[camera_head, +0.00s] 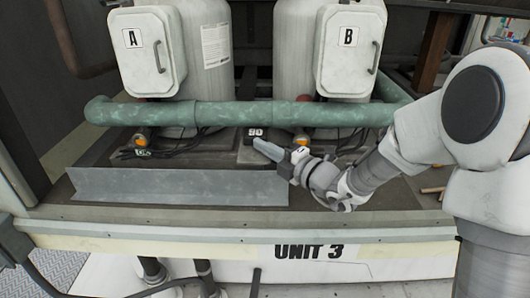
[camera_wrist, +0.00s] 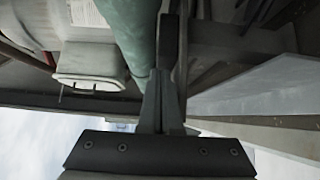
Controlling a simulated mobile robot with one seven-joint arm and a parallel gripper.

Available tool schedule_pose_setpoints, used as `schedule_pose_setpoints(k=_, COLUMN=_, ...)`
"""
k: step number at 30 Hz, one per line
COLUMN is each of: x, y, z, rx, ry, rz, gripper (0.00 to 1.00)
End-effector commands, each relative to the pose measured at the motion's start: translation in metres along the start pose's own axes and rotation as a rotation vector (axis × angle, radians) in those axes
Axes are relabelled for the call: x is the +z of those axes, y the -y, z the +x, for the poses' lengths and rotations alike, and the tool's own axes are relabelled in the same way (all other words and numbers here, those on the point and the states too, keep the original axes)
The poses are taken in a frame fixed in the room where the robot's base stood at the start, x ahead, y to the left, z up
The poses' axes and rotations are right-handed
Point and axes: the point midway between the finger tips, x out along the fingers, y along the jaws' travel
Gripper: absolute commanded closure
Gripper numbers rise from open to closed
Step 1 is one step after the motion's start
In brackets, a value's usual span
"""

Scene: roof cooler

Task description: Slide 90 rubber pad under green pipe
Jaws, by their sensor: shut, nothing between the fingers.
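The green pipe (camera_head: 240,114) runs across the recess in the head view, in front of two pale tanks. It also shows in the wrist view (camera_wrist: 132,32). The dark rubber pad marked 90 (camera_head: 256,132) lies just in front of and below the pipe, near its middle. How far it reaches under the pipe is hidden. My gripper (camera_head: 259,144) is shut and empty, its fingertips close to the pad's near side. In the wrist view my gripper (camera_wrist: 161,74) points at a dark edge beside the pipe. I cannot tell whether it touches the pad.
A bent grey metal sheet (camera_head: 180,186) stands along the front left of the deck. Another marked dark block (camera_head: 142,154) and black cables lie to the left. Boxes A (camera_head: 148,65) and B (camera_head: 349,60) hang above the pipe. More cables lie to the right.

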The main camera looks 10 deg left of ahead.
Motion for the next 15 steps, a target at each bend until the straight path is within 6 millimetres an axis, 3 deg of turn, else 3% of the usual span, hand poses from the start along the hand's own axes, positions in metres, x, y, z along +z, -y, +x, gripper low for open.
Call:
schedule_pose_setpoints(k=10, x=0.002, y=0.0, z=0.001, rx=0.0, ry=0.0, rz=0.0, gripper=1.0)
schedule_pose_setpoints(k=15, x=0.015, y=-0.002, z=0.013, rx=-0.001, ry=0.001, rz=0.002, gripper=1.0)
